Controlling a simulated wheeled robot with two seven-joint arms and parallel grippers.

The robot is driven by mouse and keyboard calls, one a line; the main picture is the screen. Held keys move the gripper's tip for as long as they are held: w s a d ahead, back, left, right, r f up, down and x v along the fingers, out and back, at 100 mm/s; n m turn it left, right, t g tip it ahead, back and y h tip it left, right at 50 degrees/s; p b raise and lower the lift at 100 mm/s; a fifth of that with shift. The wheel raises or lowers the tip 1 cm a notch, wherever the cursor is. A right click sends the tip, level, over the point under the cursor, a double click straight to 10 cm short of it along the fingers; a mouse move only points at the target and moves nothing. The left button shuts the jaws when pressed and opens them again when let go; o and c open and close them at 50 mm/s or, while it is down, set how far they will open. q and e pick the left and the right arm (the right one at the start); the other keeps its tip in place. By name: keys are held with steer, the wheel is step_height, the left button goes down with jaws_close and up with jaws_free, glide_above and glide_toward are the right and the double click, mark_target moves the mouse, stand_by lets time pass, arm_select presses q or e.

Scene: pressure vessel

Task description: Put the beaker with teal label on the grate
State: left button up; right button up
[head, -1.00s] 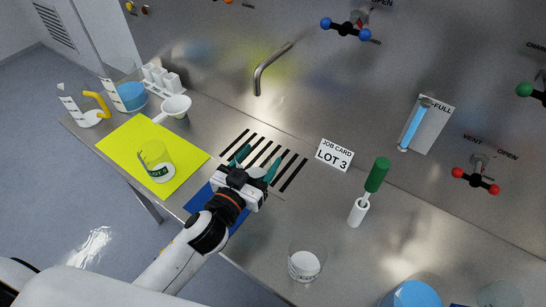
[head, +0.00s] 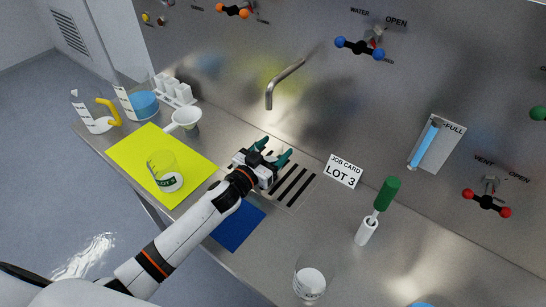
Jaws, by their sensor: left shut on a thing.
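My left gripper (head: 271,152) is over the back left part of the slotted grate (head: 293,184). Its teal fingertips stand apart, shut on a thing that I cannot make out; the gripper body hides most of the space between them. A clear beaker (head: 163,170) with a white and dark green label stands upright on the yellow mat (head: 130,160), left of the gripper. I cannot tell whether that label counts as teal. Another clear beaker (head: 310,281) with a white patch stands at the front, its label not readable. My right gripper is out of view.
A blue mat (head: 238,228) lies bare in front of the grate. A faucet (head: 284,82) overhangs behind it. A job card (head: 343,171) and a green-handled brush in a white holder (head: 366,231) stand to the right. A funnel (head: 186,119) and blue-filled beaker (head: 143,104) are at left.

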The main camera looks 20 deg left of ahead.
arm_select(q)
step_height(320, 180, down, 3)
steer(key=shift+r, duration=0.15)
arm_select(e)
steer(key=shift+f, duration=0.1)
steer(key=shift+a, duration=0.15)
arm_select(q)
steer(key=o, duration=1)
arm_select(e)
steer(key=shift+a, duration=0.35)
arm_select(q)
steer(key=b+v, duration=0.2)
steer(key=v, duration=0.9)
steer(key=shift+s+a+r, duration=0.1)
steer(key=shift+s+a, duration=0.05)
steer(key=shift+s, duration=0.35)
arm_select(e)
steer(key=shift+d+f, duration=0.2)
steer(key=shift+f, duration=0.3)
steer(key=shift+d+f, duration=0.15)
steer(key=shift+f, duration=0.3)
